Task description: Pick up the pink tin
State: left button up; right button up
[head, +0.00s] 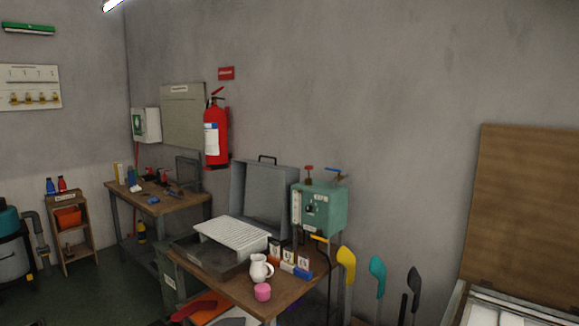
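The pink tin (263,292) is a small round tin standing on the front part of the wooden table (290,298), near its front edge. It is upright and fully visible. A white jug (260,269) stands just behind it, very close to it. Neither of my grippers shows in the head view.
Small numbered blocks (288,260) stand right of the jug. Behind are a grey tray with a white ribbed rack (232,236) and a teal machine (320,208). Yellow, teal and black sock-shaped boards (377,275) stand upright to the right. A workbench (180,203) stands further left.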

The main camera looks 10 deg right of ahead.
aim_at(262, 290)
jog(key=z, duration=0.1)
jog(key=i, duration=1)
jog(key=u, duration=0.05)
